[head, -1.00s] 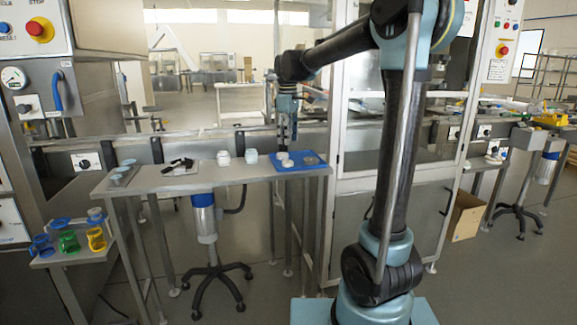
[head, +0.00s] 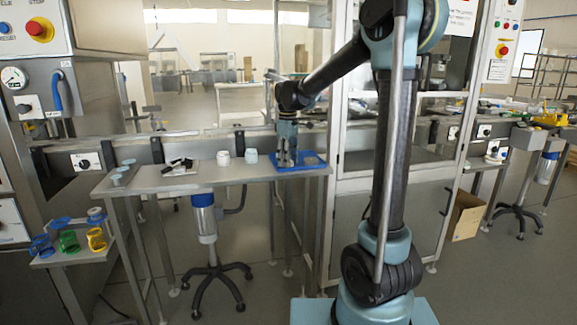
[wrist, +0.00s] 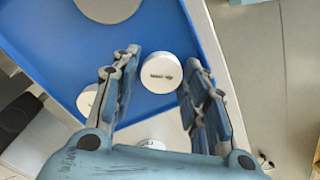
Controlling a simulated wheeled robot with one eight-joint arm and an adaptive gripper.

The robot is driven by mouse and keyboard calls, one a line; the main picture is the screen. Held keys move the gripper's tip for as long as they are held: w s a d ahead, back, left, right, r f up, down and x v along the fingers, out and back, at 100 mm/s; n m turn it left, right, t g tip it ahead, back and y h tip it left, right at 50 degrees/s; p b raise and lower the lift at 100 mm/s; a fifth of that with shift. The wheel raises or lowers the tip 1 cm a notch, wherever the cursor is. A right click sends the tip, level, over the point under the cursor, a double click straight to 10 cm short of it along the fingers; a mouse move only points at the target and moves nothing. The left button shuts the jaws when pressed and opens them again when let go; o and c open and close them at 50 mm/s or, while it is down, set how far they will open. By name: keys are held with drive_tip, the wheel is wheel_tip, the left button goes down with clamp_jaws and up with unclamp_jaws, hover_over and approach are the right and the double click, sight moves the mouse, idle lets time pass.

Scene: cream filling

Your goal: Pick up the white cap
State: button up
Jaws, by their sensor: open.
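My gripper (wrist: 158,78) is open, with one finger on each side of this cap and gaps visible between. A second white cap (wrist: 87,100) is partly hidden behind the left finger. A third white round piece (wrist: 152,144) shows just above the palm. In the head view my gripper (head: 286,163) is low over the blue tray (head: 312,161) and hides the caps there.
A larger pale disc (wrist: 108,6) lies at the tray's top edge. Two white jars (head: 223,158) and (head: 251,156) stand left of the tray on the table (head: 180,182). Black tools on a white sheet (head: 180,168) lie farther left. The table front is clear.

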drive_tip(key=c, duration=0.4)
drive_tip(key=shift+r, duration=0.1)
